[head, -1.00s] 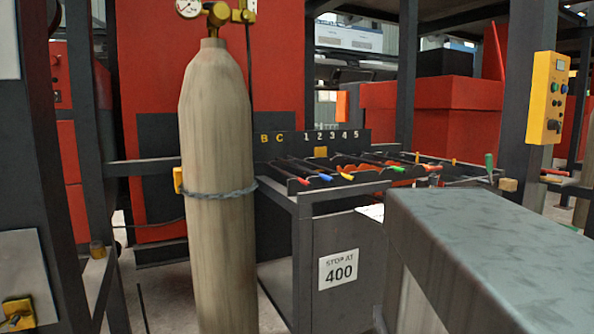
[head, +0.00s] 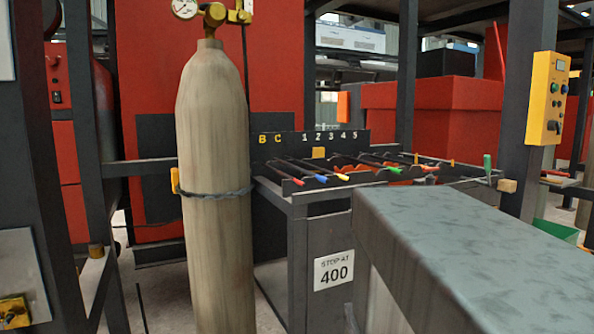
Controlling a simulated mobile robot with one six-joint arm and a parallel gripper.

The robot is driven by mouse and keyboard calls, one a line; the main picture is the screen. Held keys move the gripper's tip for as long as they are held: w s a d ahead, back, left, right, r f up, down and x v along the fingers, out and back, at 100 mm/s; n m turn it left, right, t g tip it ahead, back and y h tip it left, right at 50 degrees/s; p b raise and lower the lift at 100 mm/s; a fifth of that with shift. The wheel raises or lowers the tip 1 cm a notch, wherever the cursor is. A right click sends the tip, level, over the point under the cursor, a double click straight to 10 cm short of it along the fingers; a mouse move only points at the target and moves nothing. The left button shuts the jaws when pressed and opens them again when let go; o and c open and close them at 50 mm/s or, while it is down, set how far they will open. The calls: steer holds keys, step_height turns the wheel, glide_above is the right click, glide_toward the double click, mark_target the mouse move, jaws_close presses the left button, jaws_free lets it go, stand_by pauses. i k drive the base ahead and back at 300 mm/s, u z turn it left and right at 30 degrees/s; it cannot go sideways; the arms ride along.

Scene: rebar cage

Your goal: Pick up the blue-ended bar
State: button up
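The blue-ended bar lies in the dark rack (head: 285,189) beyond the gas cylinder, among several thin dark bars with coloured ends. Its blue end (head: 321,178) points toward me, between a red end (head: 298,182) and a yellow end (head: 342,177). Its dark shaft runs back toward the board marked B, C and 1 to 5 (head: 330,139). My gripper is not in view.
A tall beige gas cylinder (head: 213,230) stands left of the rack, strapped to a rail. A large grey block (head: 470,250) fills the lower right, close by. The rack stand bears a "STOP AT 400" sign (head: 334,270). A post with a yellow control box (head: 546,97) stands at right.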

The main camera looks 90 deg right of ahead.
mark_target(321, 178)
steer(key=k, duration=1.95)
steer(key=z, duration=0.6)
steer(key=i, duration=1)
steer(key=u, duration=0.05)
